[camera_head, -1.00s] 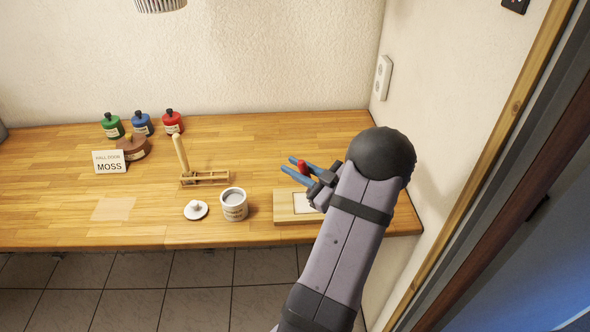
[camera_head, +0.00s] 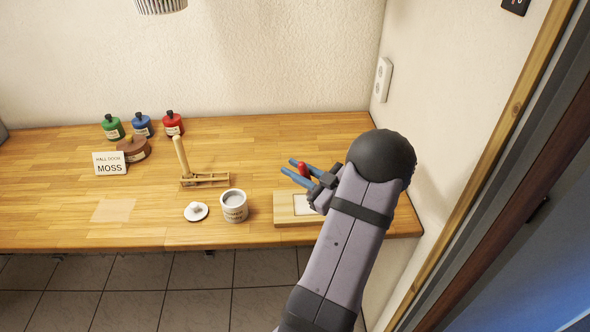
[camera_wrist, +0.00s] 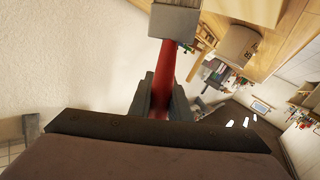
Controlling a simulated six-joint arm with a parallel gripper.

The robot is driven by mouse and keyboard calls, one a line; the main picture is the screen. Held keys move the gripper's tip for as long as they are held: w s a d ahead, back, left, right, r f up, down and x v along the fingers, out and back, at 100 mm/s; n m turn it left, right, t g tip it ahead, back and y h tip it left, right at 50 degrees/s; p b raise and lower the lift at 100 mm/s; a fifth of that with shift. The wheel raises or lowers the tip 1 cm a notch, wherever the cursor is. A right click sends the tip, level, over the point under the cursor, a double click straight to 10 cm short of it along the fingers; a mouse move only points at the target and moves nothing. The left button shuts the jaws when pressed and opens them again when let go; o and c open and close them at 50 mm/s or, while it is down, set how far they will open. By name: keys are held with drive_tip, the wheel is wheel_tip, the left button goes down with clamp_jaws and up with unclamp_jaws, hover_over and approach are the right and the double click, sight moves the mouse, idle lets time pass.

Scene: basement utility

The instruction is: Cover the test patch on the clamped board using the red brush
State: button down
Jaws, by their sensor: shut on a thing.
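My gripper (camera_head: 303,174) has blue fingers shut on the red brush (camera_head: 304,169), seen above the right part of the bench. In the wrist view the red brush handle (camera_wrist: 168,70) runs between the fingers, with a grey-white band (camera_wrist: 174,20) at its far end. The clamped board (camera_head: 284,207) lies at the bench's front right, with a pale test patch (camera_head: 302,204) partly hidden by my arm. An open can (camera_head: 234,207) with greyish contents stands left of the board.
A white lid (camera_head: 196,211) lies left of the can. A wooden stand with an upright handle (camera_head: 205,179) is behind it. Green (camera_head: 113,127), blue (camera_head: 143,125) and red (camera_head: 173,124) bottles, a brown round container (camera_head: 134,149) and a MOSS card (camera_head: 110,163) stand back left. The right wall is close.

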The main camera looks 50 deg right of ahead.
drive_tip(key=shift+s+d, duration=0.4)
drive_tip(key=shift+w+a, duration=0.85)
drive_tip(key=shift+s+d, duration=0.1)
drive_tip(key=shift+d, duration=0.05)
drive_tip(key=shift+s+d, duration=0.7)
drive_tip(key=shift+s, duration=0.05)
drive_tip(key=shift+w+a, duration=0.1)
